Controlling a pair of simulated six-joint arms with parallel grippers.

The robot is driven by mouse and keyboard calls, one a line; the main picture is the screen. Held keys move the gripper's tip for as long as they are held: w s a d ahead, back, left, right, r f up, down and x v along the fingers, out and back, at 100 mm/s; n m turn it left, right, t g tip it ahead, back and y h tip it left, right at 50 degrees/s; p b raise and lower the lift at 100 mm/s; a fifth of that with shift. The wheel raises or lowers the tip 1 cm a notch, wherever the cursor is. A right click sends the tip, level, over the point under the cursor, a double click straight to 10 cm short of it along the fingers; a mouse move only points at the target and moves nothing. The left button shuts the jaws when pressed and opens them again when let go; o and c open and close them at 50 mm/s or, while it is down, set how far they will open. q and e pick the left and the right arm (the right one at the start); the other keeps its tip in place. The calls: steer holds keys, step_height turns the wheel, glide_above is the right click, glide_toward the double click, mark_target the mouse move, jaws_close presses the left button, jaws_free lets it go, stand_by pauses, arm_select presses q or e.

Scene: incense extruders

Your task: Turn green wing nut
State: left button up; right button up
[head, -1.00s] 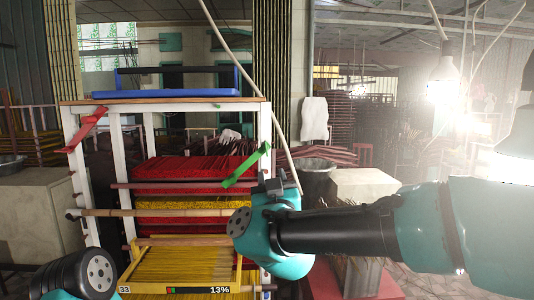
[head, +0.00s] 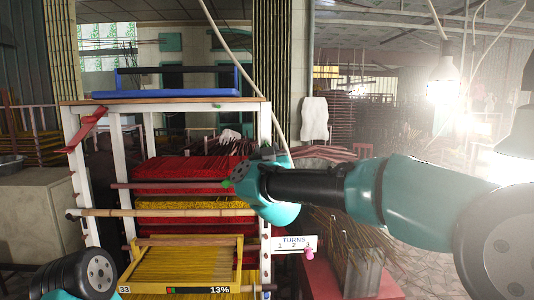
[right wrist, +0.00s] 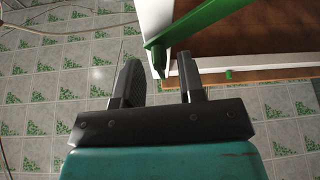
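The green wing nut is a long flat green bar. In the right wrist view the wing nut (right wrist: 195,24) slants down from the top, and its lower end shows between my right gripper's fingertips (right wrist: 160,62). The fingers are apart, with gaps on both sides of the green end. In the head view my right wrist covers most of the wing nut at the rack's right post, and only a small green bit (head: 227,183) shows at its left. My right gripper's fingers are mostly hidden there. My left gripper is out of view; only part of my left arm shows at bottom left.
A white-posted rack (head: 80,195) holds red and yellow incense sticks. A red wing nut (head: 89,127) is on its left post. A blue tray (head: 165,93) is on top. A turns sign (head: 294,244) with a pink marker (head: 310,254) hangs at lower right.

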jaws_close()
steer(key=shift+m, duration=0.7)
steer(key=m+g+h, duration=0.1)
steer(key=m+h, duration=0.1)
steer(key=m, duration=0.5)
steer(key=m+g+h, duration=0.2)
steer(key=m+h, duration=0.1)
steer(key=m, duration=0.5)
steer(key=m+g+h, duration=0.2)
steer(key=m+h, duration=0.1)
steer(key=m, duration=0.4)
steer(key=shift+a+r+m, duration=0.3)
